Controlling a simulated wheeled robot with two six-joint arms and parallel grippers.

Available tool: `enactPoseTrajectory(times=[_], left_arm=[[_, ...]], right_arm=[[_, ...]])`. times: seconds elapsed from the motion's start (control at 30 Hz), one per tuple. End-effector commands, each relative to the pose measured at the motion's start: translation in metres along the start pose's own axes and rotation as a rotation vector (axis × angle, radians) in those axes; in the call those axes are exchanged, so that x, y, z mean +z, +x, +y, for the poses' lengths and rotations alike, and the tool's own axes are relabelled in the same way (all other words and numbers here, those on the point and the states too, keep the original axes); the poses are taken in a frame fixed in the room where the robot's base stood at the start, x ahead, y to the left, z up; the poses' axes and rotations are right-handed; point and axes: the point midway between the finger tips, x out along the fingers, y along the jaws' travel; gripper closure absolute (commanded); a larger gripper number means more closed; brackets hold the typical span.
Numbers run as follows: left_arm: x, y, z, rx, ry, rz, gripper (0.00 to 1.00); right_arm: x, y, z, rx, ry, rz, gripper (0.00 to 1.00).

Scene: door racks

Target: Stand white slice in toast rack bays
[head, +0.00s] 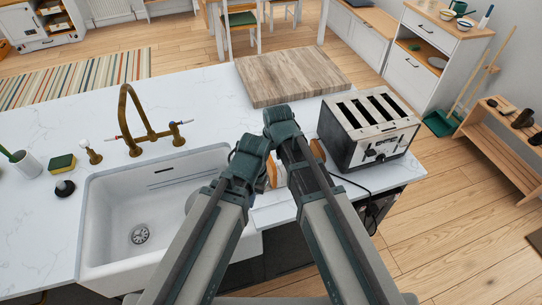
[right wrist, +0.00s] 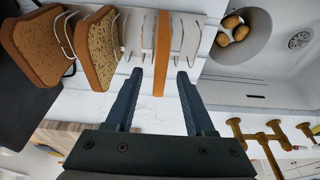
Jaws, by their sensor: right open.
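A wire toast rack (right wrist: 204,38) shows in the right wrist view, with several thin wire hoops on the white counter. A slice seen edge-on with an orange-brown crust (right wrist: 162,50) stands upright among the hoops; its face colour is hidden. Two brown, seeded slices stand further left, one at the far left (right wrist: 38,48) and one beside it (right wrist: 98,45). My right gripper (right wrist: 158,73) is open, its fingertips on either side of the edge-on slice, with gaps visible. In the head view my arms hide most of the rack; only crust edges (head: 318,150) peek out.
A black-and-silver toaster (head: 368,128) stands right of my arms. A wooden board (head: 292,76) lies behind. The white sink (head: 150,205) with a brass tap (head: 140,125) is at left. A grey bowl (right wrist: 256,48) holding several brown round items sits in the sink.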

Motion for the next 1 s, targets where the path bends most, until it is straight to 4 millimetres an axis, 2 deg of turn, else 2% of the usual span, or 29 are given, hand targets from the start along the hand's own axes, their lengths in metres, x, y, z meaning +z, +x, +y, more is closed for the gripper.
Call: enactPoseTrajectory(times=[0.17, 0.37, 1.0], left_arm=[[0.000, -0.005, -0.001, 0.000, -0.001, 0.000, 1.00], [0.001, -0.022, -0.002, 0.001, -0.004, 0.000, 1.00], [0.007, -0.117, -0.011, 0.002, -0.008, -0.002, 1.00]], right_arm=[[0.000, -0.005, 0.000, 0.000, 0.000, 0.000, 0.46], [-0.001, -0.023, 0.000, 0.000, 0.000, 0.000, 0.46], [-0.001, -0.121, 0.000, 0.000, 0.000, 0.000, 0.46]])
